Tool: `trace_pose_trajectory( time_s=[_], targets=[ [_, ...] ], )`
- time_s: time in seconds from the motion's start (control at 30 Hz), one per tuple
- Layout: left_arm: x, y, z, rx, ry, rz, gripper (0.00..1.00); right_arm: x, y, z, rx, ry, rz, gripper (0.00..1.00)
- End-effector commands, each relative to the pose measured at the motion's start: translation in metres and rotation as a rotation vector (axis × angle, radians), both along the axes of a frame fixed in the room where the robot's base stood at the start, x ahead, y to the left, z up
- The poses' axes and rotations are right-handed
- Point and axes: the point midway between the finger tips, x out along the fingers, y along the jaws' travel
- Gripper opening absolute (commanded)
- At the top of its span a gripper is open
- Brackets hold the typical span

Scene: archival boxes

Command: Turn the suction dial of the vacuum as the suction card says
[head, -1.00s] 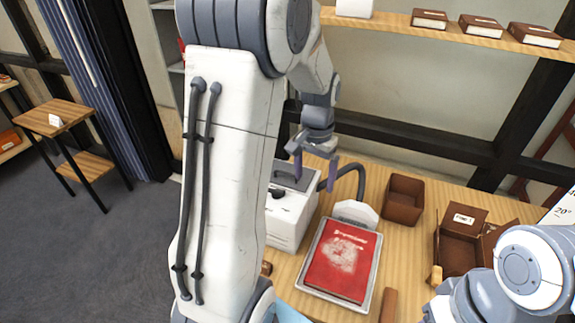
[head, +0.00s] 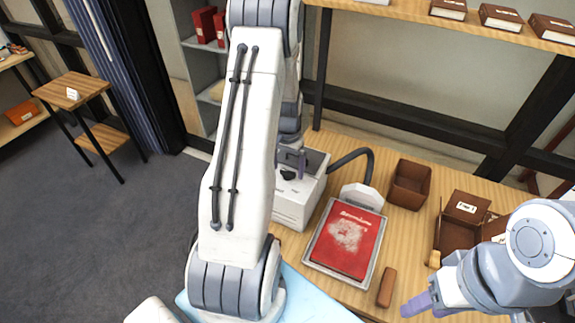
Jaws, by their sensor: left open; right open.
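The vacuum (head: 293,208) is a white box on the wooden table, with a grey top and a black hose. A small dark knob, apparently the suction dial (head: 288,174), shows on its top. My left arm covers part of the vacuum's left side. My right gripper (head: 425,304) is at the lower right, apart from the vacuum, and is open. I cannot make out the suction card.
A dusty red book (head: 347,240) lies on a grey tray (head: 314,257) right of the vacuum. The hose (head: 352,153) runs to a pale nozzle (head: 362,197). A brown box (head: 409,185), an open brown box (head: 462,238) and a brown block (head: 387,287) stand further right.

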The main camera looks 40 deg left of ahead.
Motion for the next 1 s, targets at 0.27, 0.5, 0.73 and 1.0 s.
trace_pose_trajectory(
  time_s=[0.27,0.5,0.73,1.0],
  targets=[
    [0.0001,0.0000,-0.0062,0.000,-0.001,0.000,0.95,0.0000,0.0000,0.0014,0.000,0.000,0.001,0.50],
    [0.0000,0.0001,-0.0058,0.000,-0.001,0.000,0.38,0.0000,0.0000,0.0014,0.000,0.000,0.000,0.50],
    [0.0000,0.0002,-0.0057,0.000,-0.001,0.006,0.09,0.0000,0.0000,0.0012,0.000,0.000,0.000,0.50],
    [0.0000,0.0002,-0.0058,0.000,-0.001,0.089,0.09,0.0001,0.0000,-0.0011,0.000,0.000,0.000,0.50]
  ],
)
